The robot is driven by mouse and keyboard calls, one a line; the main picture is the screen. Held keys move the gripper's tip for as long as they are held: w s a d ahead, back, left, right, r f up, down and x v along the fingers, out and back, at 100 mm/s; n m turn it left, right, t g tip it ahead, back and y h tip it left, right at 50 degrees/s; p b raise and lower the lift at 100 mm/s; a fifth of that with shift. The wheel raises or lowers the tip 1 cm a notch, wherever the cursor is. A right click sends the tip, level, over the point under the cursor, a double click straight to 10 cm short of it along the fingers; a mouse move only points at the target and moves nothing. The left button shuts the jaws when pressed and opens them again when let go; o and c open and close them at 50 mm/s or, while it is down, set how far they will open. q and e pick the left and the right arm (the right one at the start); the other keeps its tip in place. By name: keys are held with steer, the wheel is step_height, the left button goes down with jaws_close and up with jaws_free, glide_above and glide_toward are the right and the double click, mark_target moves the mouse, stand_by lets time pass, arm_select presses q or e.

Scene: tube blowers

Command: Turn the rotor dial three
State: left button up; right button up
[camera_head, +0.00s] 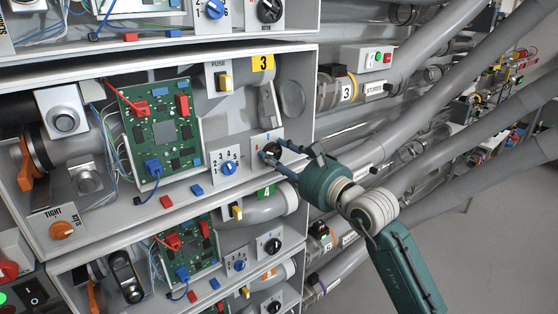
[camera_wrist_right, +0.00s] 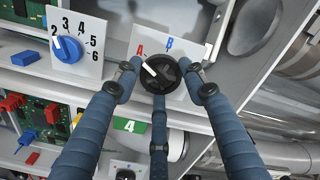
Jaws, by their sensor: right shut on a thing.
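In the head view a black dial (camera_head: 270,151) sits on a white plate at the lower right of the unit with the yellow 3 label. My right gripper (camera_head: 280,157) reaches it from the right and its fingers cover part of it. In the right wrist view the black dial (camera_wrist_right: 158,73) has a white pointer line slanting to the upper left, toward the red A; a blue B is above it. My right gripper (camera_wrist_right: 159,84) has its three fingers closed around this dial. My left gripper is not in view.
A blue dial (camera_head: 228,168) numbered 2 to 6 is just left of the black dial. A yellow fuse switch (camera_head: 225,82) and a green circuit board (camera_head: 160,130) are in the same unit. The shelf of unit 4 (camera_wrist_right: 128,125) lies just below. Large grey pipes (camera_head: 420,50) run at the right.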

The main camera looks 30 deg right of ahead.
steer(key=shift+r, duration=0.55)
steer(key=o, duration=1)
steer(key=shift+o, duration=0.8)
steer(key=shift+a+f, duration=0.1)
steer(key=shift+a, duration=0.1)
steer(key=shift+s, duration=0.1)
steer(key=shift+d+f, duration=0.1)
steer(key=shift+f, duration=0.15)
steer(key=s, duration=0.8)
steer(key=shift+d, duration=0.25)
steer(key=shift+r, duration=0.1)
